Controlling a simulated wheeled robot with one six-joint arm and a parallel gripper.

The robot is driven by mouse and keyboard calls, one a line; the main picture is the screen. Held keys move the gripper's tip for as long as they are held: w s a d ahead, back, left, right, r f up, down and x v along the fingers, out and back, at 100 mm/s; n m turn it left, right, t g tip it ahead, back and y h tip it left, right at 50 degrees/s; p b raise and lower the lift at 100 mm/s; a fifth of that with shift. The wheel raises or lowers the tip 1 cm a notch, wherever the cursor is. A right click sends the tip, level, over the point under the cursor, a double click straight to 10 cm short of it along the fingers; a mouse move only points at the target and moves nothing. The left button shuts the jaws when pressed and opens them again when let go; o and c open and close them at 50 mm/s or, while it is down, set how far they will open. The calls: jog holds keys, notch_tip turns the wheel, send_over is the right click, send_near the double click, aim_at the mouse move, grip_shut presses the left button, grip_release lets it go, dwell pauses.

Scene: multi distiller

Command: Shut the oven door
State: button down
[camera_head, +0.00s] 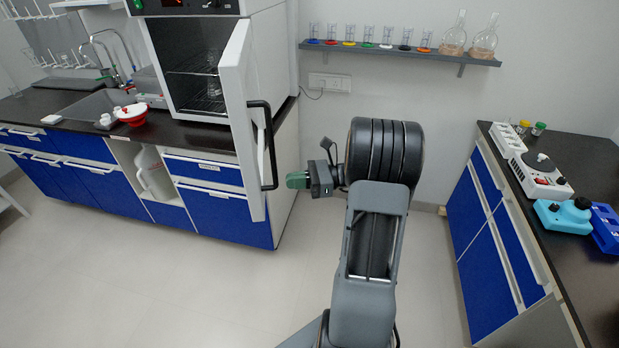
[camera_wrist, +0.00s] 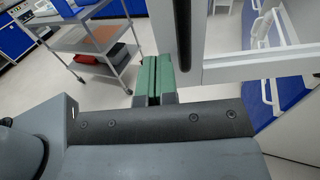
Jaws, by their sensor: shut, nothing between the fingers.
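The white oven (camera_head: 190,60) stands on the left counter with its door (camera_head: 240,110) swung wide open toward me. A black bar handle (camera_head: 269,150) runs down the door's outer face. My gripper (camera_head: 297,180), with green fingers, is shut and empty just right of the handle's lower part in the head view. In the wrist view the shut fingers (camera_wrist: 157,80) are beside the handle (camera_wrist: 182,35) and the white door frame (camera_wrist: 255,68). I cannot tell whether they touch. The oven's inside racks show through the opening.
The left counter (camera_head: 60,115) has a sink and a red-white pot (camera_head: 132,114). A wall shelf (camera_head: 400,52) holds glassware. The right counter (camera_head: 585,270) carries lab devices. In the wrist view a grey cart (camera_wrist: 92,40) stands at left. Floor between the counters is clear.

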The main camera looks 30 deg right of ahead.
aim_at(259, 184)
jog(key=x, duration=0.6)
jog(key=shift+w+a+p, duration=0.15)
jog(key=shift+a+p, duration=0.15)
jog(key=shift+p, duration=0.1)
